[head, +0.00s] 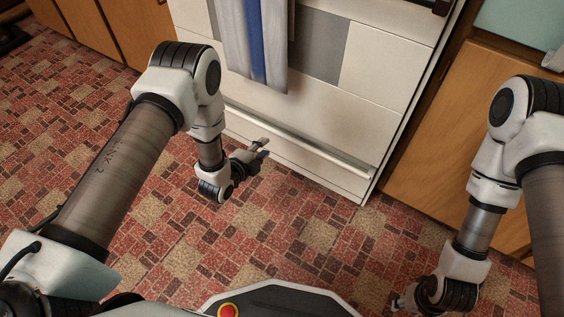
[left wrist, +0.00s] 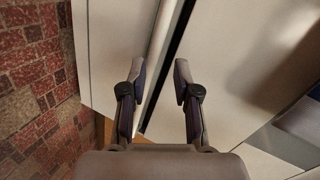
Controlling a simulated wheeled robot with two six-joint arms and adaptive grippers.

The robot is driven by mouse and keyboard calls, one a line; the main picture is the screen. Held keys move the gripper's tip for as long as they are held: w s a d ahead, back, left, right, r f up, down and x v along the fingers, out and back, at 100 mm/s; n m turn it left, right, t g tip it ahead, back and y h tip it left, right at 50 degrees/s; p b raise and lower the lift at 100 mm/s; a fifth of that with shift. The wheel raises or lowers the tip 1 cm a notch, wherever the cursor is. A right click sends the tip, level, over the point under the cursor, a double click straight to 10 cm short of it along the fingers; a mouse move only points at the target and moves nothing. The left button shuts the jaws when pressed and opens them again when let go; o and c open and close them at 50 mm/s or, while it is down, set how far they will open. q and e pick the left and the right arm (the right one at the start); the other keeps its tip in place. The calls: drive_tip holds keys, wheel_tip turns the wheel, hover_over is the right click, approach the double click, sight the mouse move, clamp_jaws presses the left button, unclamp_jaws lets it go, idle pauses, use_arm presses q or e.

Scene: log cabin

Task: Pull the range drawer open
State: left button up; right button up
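The white range (head: 365,105) stands ahead, with its low drawer (head: 312,167) at the bottom. A long pale bar handle (head: 325,156) runs along the drawer's top edge. My left gripper (head: 264,148) is in front of the drawer near the handle's left part. In the left wrist view, its two fingers (left wrist: 158,80) are apart, with the pale handle strip (left wrist: 160,40) and a dark gap beside it running between them. Whether a finger touches the handle cannot be told. My right gripper (head: 398,303) is low at the right, mostly hidden by its wrist; its fingers are unclear.
Grey and blue towels (head: 252,45) hang on the range front above the drawer. Wooden cabinets stand left (head: 100,25) and right (head: 445,130) of the range. The red patterned floor (head: 290,225) before the drawer is clear, apart from my arms and base.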

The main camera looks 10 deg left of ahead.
sight(280, 136)
use_arm(q)
drive_tip(key=w+d+f+m+b, duration=0.1)
drive_tip(key=w+b, duration=0.1)
drive_tip(key=w, duration=0.1)
drive_tip(key=w+d+f+m+t+b, duration=0.1)
drive_tip(key=w+f+b, duration=0.1)
drive_tip(key=w, duration=0.1)
drive_tip(key=w+d+f+m+h+b, duration=0.1)
drive_tip(key=w+b, duration=0.2)
drive_tip(key=shift+w+d+f+t, duration=0.2)
drive_tip(key=shift+w+d+t, duration=0.1)
drive_tip(key=shift+w+d, duration=0.1)
drive_tip(key=shift+w, duration=0.2)
drive_tip(key=shift+r, duration=0.1)
use_arm(e)
wheel_tip(280, 136, down, 10)
drive_tip(key=shift+w, duration=0.25)
use_arm(q)
clamp_jaws()
use_arm(e)
drive_tip(key=shift+f, duration=0.1)
